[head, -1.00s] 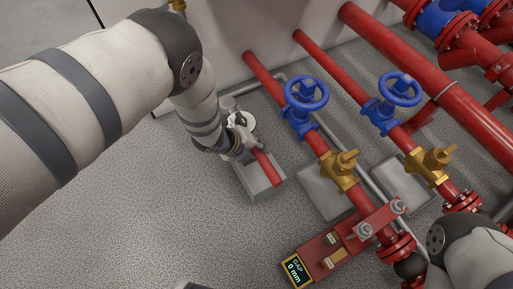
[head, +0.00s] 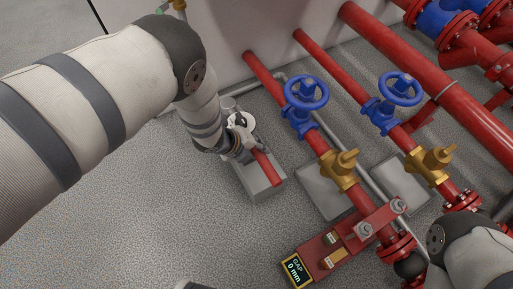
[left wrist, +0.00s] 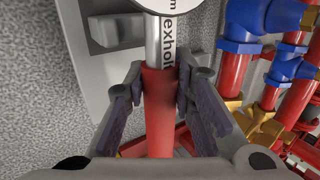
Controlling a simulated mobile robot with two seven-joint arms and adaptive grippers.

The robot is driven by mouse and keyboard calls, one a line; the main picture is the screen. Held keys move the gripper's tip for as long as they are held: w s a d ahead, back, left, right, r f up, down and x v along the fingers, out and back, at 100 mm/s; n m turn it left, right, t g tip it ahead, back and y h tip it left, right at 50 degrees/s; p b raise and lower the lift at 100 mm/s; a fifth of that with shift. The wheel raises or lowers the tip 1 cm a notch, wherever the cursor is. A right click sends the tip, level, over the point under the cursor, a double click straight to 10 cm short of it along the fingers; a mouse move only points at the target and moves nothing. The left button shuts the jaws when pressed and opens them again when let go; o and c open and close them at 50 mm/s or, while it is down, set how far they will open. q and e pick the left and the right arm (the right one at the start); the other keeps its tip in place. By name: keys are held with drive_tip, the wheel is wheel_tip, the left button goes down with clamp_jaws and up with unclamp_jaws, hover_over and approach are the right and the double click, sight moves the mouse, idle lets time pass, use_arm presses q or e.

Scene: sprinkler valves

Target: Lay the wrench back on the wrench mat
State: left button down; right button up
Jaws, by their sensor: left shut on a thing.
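My left gripper (head: 248,146) is shut on the wrench, whose red handle (head: 266,168) points down and right in the head view. In the left wrist view my left gripper (left wrist: 152,100) has a finger on each side of the red handle (left wrist: 158,110). A silver shaft with dark lettering (left wrist: 166,42) runs from it to a pale round part at the top edge. A light grey mat or plate (head: 264,190) lies under the handle in the head view; whether the wrench touches it I cannot tell. My right gripper is not clearly visible.
Red pipes with blue handwheels (head: 305,93) and brass valves (head: 340,168) stand to the right. A red fixture with a display reading "GAP 0 mm" (head: 294,272) is at the lower middle. Speckled floor (head: 150,215) is clear on the left.

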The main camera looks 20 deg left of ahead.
use_arm(q)
drive_tip(key=shift+f+b, duration=0.6)
drive_tip(key=shift+f, duration=0.45)
drive_tip(key=c, duration=1.3)
unclamp_jaws()
drive_tip(key=shift+s+r, duration=0.1)
drive_tip(key=v, duration=1.2)
